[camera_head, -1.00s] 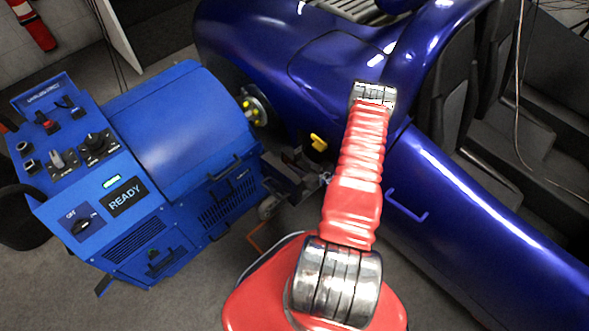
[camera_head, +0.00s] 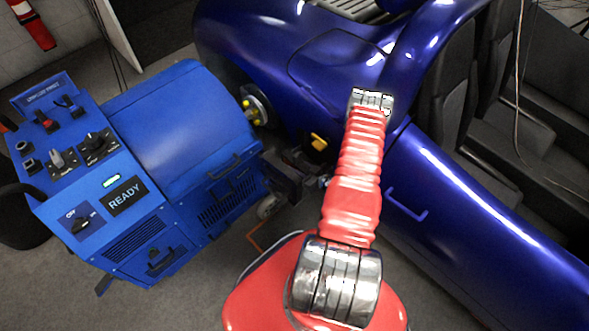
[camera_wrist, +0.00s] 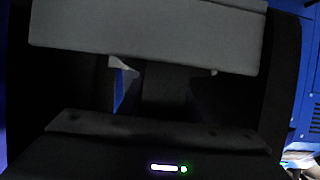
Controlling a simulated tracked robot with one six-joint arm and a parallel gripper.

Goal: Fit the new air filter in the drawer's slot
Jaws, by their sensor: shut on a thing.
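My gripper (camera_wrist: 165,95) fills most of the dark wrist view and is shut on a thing. A large dark shape (camera_wrist: 75,85) shows around the jaws; I take it to be the air filter, but its outline is hard to tell. A grey block (camera_wrist: 150,35) crosses the top of that view. In the head view the gripper and its load are hidden behind my red arm and in shadow. The blue dynamometer (camera_head: 185,125) stands at the left, with black handles on its lower fronts. I cannot tell which is the drawer, and its slot does not show.
The blue car (camera_head: 330,65) lies close beyond and to the right of my arm. A wheel hub (camera_head: 255,105) sits between car and dynamometer. A panel reads READY (camera_head: 125,198). Blue vented bodywork (camera_wrist: 300,75) shows at the wrist view's right edge. Grey floor lies in front.

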